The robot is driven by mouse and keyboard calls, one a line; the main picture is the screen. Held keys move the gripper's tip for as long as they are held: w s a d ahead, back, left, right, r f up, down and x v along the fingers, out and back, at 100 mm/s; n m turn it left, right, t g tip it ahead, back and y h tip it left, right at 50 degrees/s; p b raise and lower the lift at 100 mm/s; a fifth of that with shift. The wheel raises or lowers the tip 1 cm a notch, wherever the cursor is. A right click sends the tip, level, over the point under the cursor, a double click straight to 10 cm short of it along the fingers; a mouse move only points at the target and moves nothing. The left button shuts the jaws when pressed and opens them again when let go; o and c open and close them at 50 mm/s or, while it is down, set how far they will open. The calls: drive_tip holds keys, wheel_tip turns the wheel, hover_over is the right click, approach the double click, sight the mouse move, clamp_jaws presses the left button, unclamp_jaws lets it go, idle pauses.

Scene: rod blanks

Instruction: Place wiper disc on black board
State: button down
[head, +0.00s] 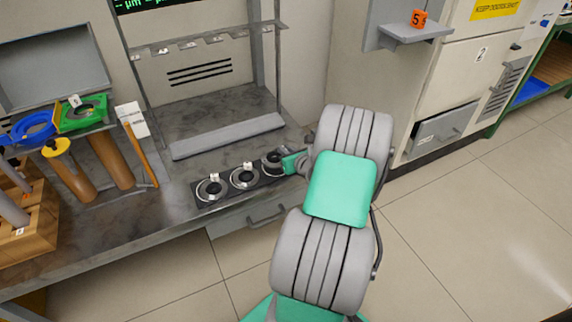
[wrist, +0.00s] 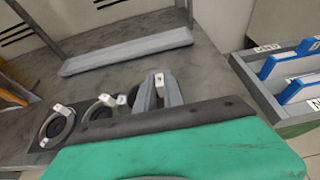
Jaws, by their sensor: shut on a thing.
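The black board (head: 228,189) is a narrow dark strip on the grey bench top. Two grey ring-shaped discs with white tags sit on it, a left disc (head: 211,189) and a middle disc (head: 244,177); both also show in the wrist view. My gripper (head: 287,162) is at the board's right end, shut on a third ring-shaped disc (head: 270,161), which looks like the wiper disc. In the wrist view a white tag (wrist: 159,79) stands between my fingers. The disc's underside is hidden, so I cannot tell whether it touches the board.
A long grey bar (head: 228,136) lies behind the board under a metal frame. Brown cylinders with blue, green and yellow tops (head: 72,178) stand at the left. A bin with blue folders (wrist: 285,75) is at the right in the wrist view.

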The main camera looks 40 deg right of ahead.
drive_tip(key=f+b, duration=0.2)
drive_tip(key=f, duration=0.1)
drive_tip(key=d+f+b, duration=0.1)
drive_tip(key=shift+w+f, duration=0.25)
drive_tip(key=shift+w, duration=0.05)
drive_tip(key=shift+r, duration=0.2)
drive_tip(key=c, duration=1.9)
unclamp_jaws()
drive_tip(key=shift+f, duration=0.2)
drive_tip(key=o, duration=0.4)
drive_tip(key=shift+o, duration=0.2)
drive_tip(key=shift+r, duration=0.1)
